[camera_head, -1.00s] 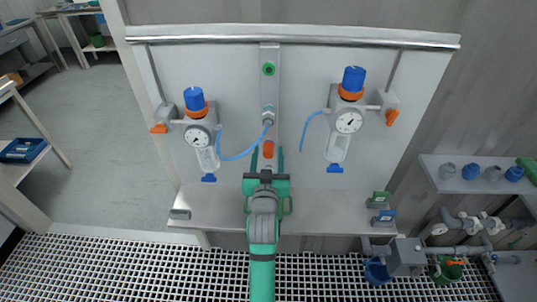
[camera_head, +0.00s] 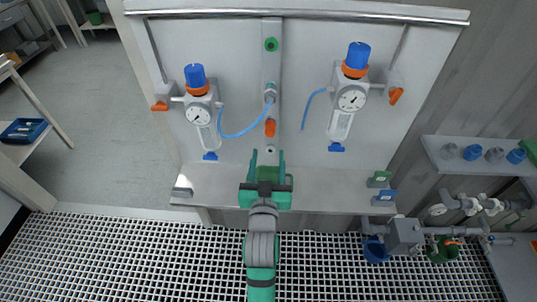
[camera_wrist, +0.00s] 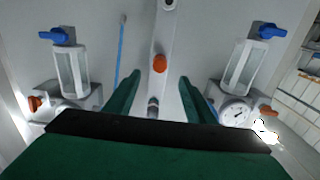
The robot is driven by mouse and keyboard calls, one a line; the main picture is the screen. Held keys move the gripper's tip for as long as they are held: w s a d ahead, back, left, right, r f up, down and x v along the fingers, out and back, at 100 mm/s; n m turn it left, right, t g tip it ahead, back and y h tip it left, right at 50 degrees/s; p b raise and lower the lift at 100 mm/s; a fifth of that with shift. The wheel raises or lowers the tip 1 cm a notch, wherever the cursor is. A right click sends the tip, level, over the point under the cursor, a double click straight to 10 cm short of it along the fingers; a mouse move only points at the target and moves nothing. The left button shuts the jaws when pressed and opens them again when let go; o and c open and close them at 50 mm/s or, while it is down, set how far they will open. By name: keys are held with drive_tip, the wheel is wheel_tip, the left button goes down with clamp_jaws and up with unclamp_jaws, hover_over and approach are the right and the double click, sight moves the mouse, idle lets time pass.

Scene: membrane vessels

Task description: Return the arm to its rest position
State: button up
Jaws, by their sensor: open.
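My green gripper (camera_head: 268,161) is open and empty in front of the panel's lower middle, over the ledge, with its fingers pointing at the panel. In the wrist view my gripper (camera_wrist: 158,92) shows two parted green fingers with nothing between them. An orange knob (camera_head: 270,128) sits on the central grey strip (camera_head: 270,70) just beyond the fingertips. It also shows in the wrist view (camera_wrist: 160,63), apart from the fingers. My arm reaches up from the bottom edge of the head view.
Two vessels with gauges, the left one (camera_head: 200,115) and the right one (camera_head: 350,98), flank the strip. A blue hose (camera_head: 240,134) runs from the left vessel to the strip. Small green (camera_head: 379,180) and blue (camera_head: 385,197) blocks stand at the ledge's right. Pipes fill the lower right.

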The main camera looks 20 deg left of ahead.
idle(0.4)
drive_tip(key=s+d+f+m+h, duration=0.1)
drive_tip(key=s+d+f+h, duration=0.1)
drive_tip(key=s+d+f, duration=1)
drive_tip(key=s+d+f+m+g+h, duration=0.1)
drive_tip(key=s+d, duration=0.1)
drive_tip(key=s, duration=1)
drive_tip(key=s+d+f+m+g+h, duration=0.1)
drive_tip(key=s+d+f+h, duration=0.1)
drive_tip(key=s, duration=1)
drive_tip(key=shift+d, duration=0.55)
drive_tip(key=shift+w+f, duration=0.1)
